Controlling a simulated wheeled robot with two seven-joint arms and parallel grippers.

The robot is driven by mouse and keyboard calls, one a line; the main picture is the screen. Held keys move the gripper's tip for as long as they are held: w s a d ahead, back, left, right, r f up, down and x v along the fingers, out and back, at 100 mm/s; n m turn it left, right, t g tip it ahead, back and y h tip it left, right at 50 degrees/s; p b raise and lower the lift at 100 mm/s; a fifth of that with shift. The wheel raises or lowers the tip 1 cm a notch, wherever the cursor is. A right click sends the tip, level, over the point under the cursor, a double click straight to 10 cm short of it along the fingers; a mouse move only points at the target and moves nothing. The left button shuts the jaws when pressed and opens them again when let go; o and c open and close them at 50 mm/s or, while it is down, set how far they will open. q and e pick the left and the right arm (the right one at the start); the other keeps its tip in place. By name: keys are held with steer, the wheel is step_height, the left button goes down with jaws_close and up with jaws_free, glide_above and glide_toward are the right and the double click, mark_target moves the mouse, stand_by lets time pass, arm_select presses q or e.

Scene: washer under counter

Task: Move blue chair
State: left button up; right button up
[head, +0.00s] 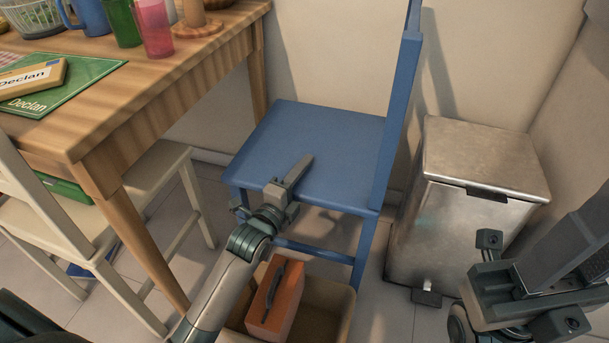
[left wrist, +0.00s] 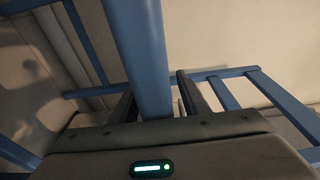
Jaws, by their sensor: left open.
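The blue chair (head: 310,148) stands between the wooden table and the metal bin, with its back on the right side. My left gripper (head: 291,184) is at the chair's front edge. One finger shows above the seat in the head view; the other is hidden. In the left wrist view a blue chair part (left wrist: 143,60), which looks like the seat edge, lies between the two open fingers (left wrist: 158,98). Contact cannot be told.
A wooden table (head: 175,85) with cups and a green mat is at the left, with a cream chair (head: 150,175) under it. A metal pedal bin (head: 470,190) stands right of the blue chair. A box (head: 322,308) holding an orange case (head: 275,300) is on the floor in front.

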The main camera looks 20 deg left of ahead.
arm_select(q)
steer(key=shift+w, duration=0.1)
jaws_close()
stand_by(1.4)
